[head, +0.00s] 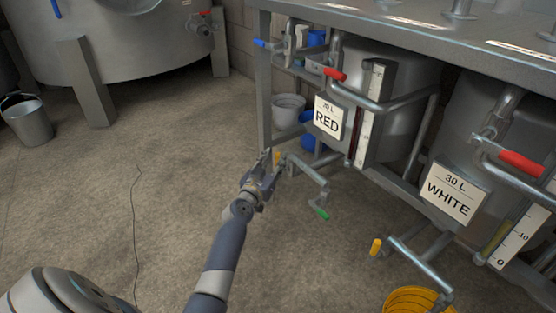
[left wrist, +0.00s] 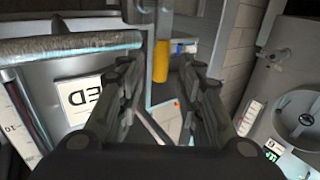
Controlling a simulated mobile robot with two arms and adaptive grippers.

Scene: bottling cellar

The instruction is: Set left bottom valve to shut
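The left tank carries a plate reading 20 L RED (head: 327,118). Below it, a grey bottom pipe (head: 306,171) runs toward the front. A yellow valve handle (head: 277,157) is at its left end, and a green-tipped part (head: 322,214) hangs from its right end. My left gripper (head: 268,160) is beside the yellow handle, partly covering it. In the left wrist view the gripper (left wrist: 160,72) is open, and the yellow handle (left wrist: 161,61) stands upright between the fingertips. I cannot tell whether they touch. My right gripper is not in view.
The 30 L WHITE tank plate (head: 455,191) is at right, with another yellow handle (head: 376,247) below. A yellow bucket (head: 416,300) stands at bottom right. Red-handled upper pipes (head: 398,103) jut out above. A metal bucket (head: 27,122) stands far left. The floor at left is mostly clear.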

